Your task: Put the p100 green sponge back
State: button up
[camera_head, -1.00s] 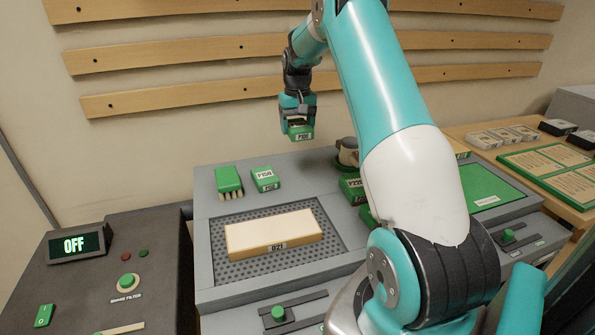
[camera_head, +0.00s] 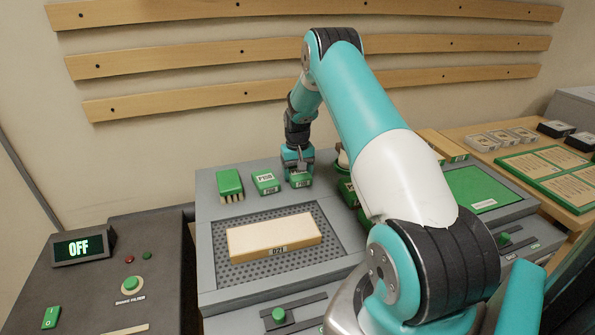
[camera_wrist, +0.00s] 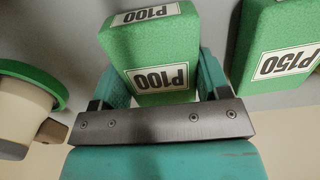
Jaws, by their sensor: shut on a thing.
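The green P100 sponge (camera_wrist: 155,48) is between the fingers of my gripper (camera_wrist: 157,85) in the wrist view, its white label facing the camera. In the head view my gripper (camera_head: 298,172) is shut on this sponge (camera_head: 300,180), low at the back of the grey bench top. It is right of another green sponge. Whether its underside touches the bench I cannot tell.
The P150 sponge (camera_wrist: 278,50) stands close beside; it also shows in the head view (camera_head: 265,182). A green brush (camera_head: 230,184) is further left. A wooden block marked DZ1 (camera_head: 273,237) lies on the perforated plate (camera_head: 225,272). A round green-rimmed object (camera_wrist: 25,95) is at the wrist view's left.

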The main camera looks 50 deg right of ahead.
jog(key=shift+f, duration=0.15)
jog(key=o, duration=0.9)
